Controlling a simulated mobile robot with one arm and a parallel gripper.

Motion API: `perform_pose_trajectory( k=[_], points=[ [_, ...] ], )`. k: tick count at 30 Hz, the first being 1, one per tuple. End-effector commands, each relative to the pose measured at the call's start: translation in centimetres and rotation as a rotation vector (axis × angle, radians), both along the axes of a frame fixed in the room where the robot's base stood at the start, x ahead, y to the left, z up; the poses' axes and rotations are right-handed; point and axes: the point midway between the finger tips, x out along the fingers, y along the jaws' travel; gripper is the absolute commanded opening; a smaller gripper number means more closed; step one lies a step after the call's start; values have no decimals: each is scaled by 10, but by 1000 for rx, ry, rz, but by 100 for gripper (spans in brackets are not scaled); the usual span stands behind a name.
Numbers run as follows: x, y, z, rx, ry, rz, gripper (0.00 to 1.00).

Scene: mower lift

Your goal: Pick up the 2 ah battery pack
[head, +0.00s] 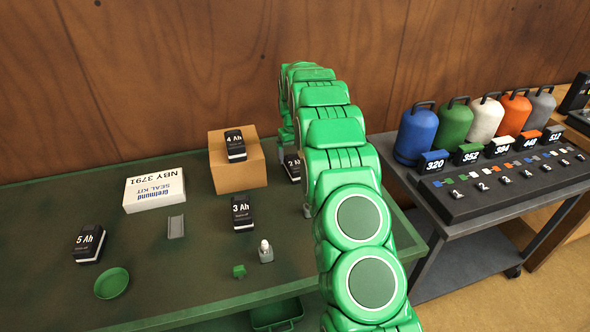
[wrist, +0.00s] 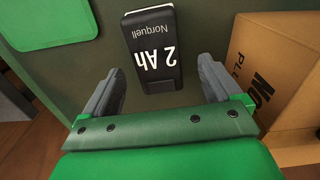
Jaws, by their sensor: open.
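The 2 Ah battery pack (head: 292,168) is black with a white base and lies on the green bench, partly hidden behind my arm in the head view. In the wrist view the 2 Ah battery pack (wrist: 153,50) shows its label upside down, just beyond the fingertips. My gripper (wrist: 160,80) is open and empty, with its two grey fingers to either side of the pack's near end. I cannot tell how far the fingers are above the bench.
A cardboard box (head: 238,174) carrying the 4 Ah pack (head: 235,146) stands close by; the box (wrist: 270,75) is right of the fingers in the wrist view. The 3 Ah pack (head: 242,213), 5 Ah pack (head: 89,244) and seal kit box (head: 154,190) are farther left on the bench.

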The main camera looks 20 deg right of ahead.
Motion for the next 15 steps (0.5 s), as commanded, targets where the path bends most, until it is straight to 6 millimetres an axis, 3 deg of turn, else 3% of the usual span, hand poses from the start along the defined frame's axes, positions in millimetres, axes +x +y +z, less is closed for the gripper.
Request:
perform_pose_trajectory(
  k=[10,15],
  points=[
    [-7,-4,-40,1,4,0,92],
    [-6,-4,-50,0,1,0,92]
  ],
)
